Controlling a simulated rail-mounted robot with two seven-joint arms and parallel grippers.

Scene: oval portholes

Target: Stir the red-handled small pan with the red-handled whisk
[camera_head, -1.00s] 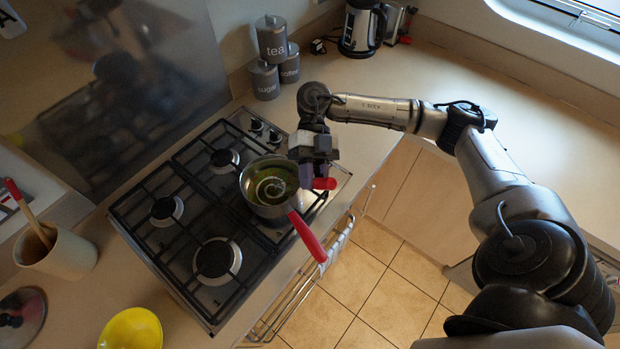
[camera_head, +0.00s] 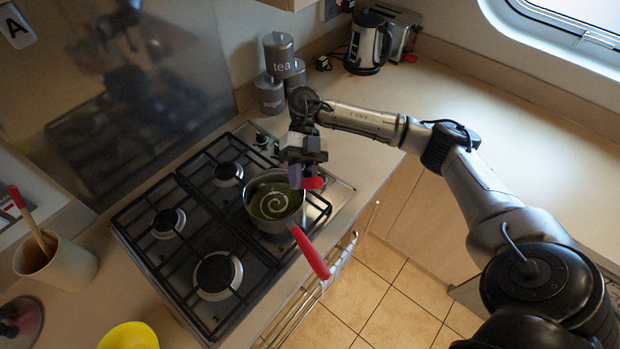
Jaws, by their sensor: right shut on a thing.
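The small pan (camera_head: 262,222) stands on the right front part of the stove, its red handle (camera_head: 310,251) pointing toward the front edge. Green contents show inside it. My right gripper (camera_head: 304,181) is above the pan's upper right rim, shut on the red-handled whisk (camera_head: 313,183). Only the end of the whisk's red handle shows beside the fingers. A pale spiral (camera_head: 276,203), seemingly the whisk's head, shows in the pan; the part between is hard to make out. My left gripper is out of view.
The stove (camera_head: 209,316) has several burners under black grates. Grey canisters (camera_head: 270,94) and a kettle (camera_head: 367,44) stand behind. A crock (camera_head: 66,264) with a red-tipped utensil and a yellow bowl (camera_head: 128,337) are at left. The right counter is clear.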

